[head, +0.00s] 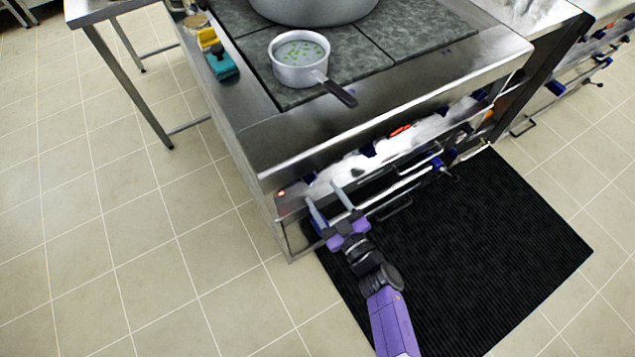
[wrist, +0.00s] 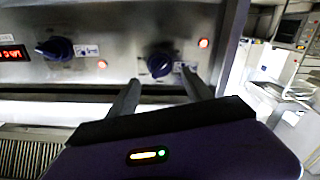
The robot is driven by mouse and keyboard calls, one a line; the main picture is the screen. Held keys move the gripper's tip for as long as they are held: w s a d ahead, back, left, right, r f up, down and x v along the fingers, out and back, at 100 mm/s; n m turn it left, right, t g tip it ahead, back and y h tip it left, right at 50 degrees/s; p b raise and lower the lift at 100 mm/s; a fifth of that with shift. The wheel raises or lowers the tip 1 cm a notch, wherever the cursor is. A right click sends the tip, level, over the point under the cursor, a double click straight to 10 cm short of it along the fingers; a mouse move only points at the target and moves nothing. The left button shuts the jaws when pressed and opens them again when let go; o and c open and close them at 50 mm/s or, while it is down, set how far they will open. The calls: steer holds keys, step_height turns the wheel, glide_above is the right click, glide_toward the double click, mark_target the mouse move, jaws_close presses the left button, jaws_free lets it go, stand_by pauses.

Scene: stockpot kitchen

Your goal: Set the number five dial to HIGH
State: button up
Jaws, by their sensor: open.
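The stove's front panel (wrist: 110,30) fills the upper part of the wrist view. A dark blue dial (wrist: 160,64) sits on it, just beyond and between my fingertips, with a small label at its right. A second dark blue dial (wrist: 58,48) is further left. The numbers and markings are too small to read, so I cannot tell which dial is number five. My gripper (head: 324,192) is open and empty at the near left corner of the stove, and its fingers also show in the wrist view (wrist: 160,78). They seem apart from the dial.
A small pot (head: 299,72) with its handle towards the front edge and a large stockpot (head: 312,10) stand on the stove top. Handle rails run below the panel. A black mat (head: 470,250) lies on the floor in front. The tiled floor at left is clear.

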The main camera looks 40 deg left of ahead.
steer(key=shift+v, duration=1.1)
steer(key=shift+w, duration=0.1)
steer(key=w+r+m+t, duration=0.25)
steer(key=r+t, duration=0.25)
steer(key=r, duration=0.3)
steer(key=s+d+r+m+t+h, duration=0.2)
steer(key=d+r+m+t+h, duration=0.25)
steer(key=d, duration=0.25)
steer(key=s+d+r+m+h, duration=0.3)
steer(key=s+d+h, duration=0.1)
steer(key=s+d, duration=0.5)
steer(key=s+d+r+m+g+h, duration=0.1)
steer(key=s+d+r+m+h, duration=0.2)
steer(key=s+d, duration=0.6)
steer(key=s+d+r+m+h, duration=0.3)
steer(key=s+d, duration=0.7)
steer(key=d, duration=0.5)
steer(key=shift+r+g+h, duration=0.35)
steer(key=shift+r+h, duration=0.35)
steer(key=shift+h, duration=0.35)
